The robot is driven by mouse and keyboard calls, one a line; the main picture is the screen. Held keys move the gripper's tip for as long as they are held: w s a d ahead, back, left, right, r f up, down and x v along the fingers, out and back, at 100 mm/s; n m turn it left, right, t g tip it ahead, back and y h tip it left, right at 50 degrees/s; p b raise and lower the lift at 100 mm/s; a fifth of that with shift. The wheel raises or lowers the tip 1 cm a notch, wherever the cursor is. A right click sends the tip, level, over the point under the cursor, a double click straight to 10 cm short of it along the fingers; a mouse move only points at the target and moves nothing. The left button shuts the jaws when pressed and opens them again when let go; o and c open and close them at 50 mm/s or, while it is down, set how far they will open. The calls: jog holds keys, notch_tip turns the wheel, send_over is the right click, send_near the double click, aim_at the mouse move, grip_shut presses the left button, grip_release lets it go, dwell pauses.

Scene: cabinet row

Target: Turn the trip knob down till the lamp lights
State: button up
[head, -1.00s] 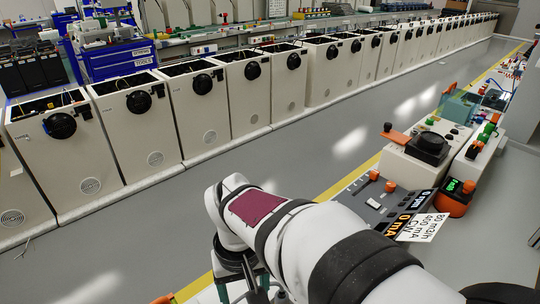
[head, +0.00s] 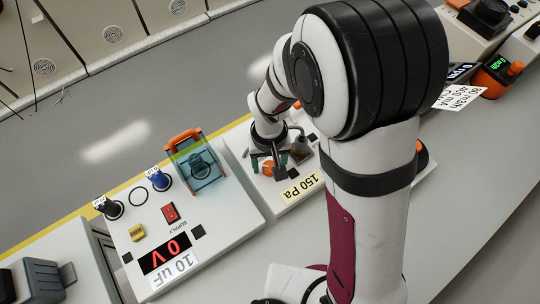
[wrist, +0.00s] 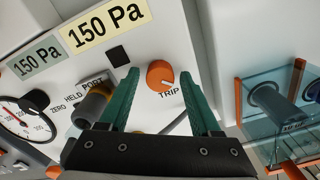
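In the wrist view the orange trip knob (wrist: 160,75) stands on a white panel above the word TRIP, with a pale pointer mark at its lower side. My gripper (wrist: 159,80) has its two green fingers apart, one on each side of the knob in the picture. I cannot tell whether they touch it. A small dark square (wrist: 118,54), perhaps the lamp, sits left of the knob and shows no light. In the head view my gripper (head: 275,160) is down at the instrument with the 150 Pa label (head: 302,188), and my arm hides part of it.
In the wrist view a round dial gauge (wrist: 24,121) and a port fitting (wrist: 94,104) lie left of the knob. A clear-covered switch with an orange frame (wrist: 285,104) stands at right.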

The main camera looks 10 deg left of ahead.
aim_at(269, 166)
grip_shut()
jog(key=shift+n, duration=1)
jog(key=shift+o, duration=1.1)
grip_release()
notch_tip(269, 166, up, 16)
jog(key=s+d+m+y, duration=0.1)
jog(key=s+d+m, duration=1)
jog(key=s+d, duration=0.2)
jog(key=shift+s+y, duration=0.4)
jog(key=shift+s, duration=0.5)
